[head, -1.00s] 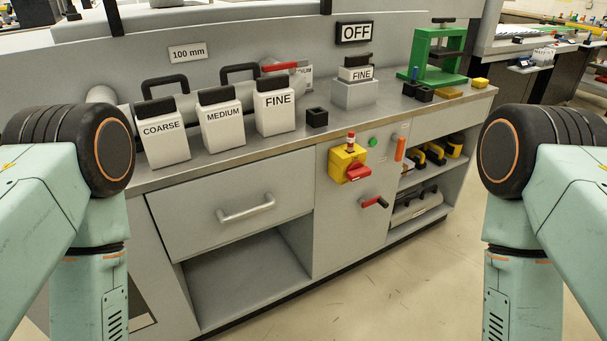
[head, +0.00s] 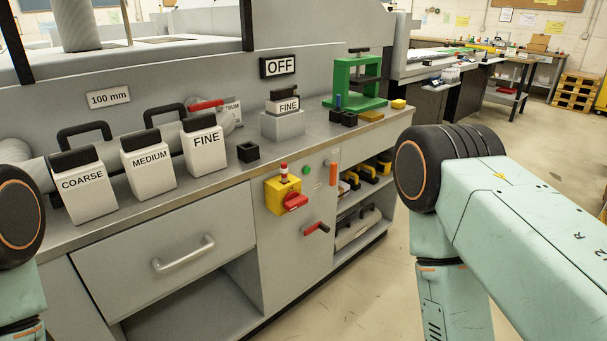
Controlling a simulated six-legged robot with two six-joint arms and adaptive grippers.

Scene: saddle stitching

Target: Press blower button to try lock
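A small round green button (head: 306,170) sits on the front panel of the grey cabinet, below the counter edge; no label on it is readable. Just left of it is a yellow switch box (head: 283,194) with a red rotary handle (head: 295,201) and a red-topped piece on top. A red and black handle (head: 317,229) is lower on the panel, and an orange handle (head: 333,173) is to the right. An OFF sign (head: 280,66) stands above the counter. Only parts of my two arms show, at the left and right edges; both grippers are out of view.
On the counter (head: 215,185) stand COARSE (head: 83,186), MEDIUM (head: 148,162) and FINE (head: 205,145) blocks, another FINE block on a grey base (head: 283,125), a black cube (head: 248,152) and a green press (head: 355,85). The floor (head: 370,290) right of the cabinet is clear.

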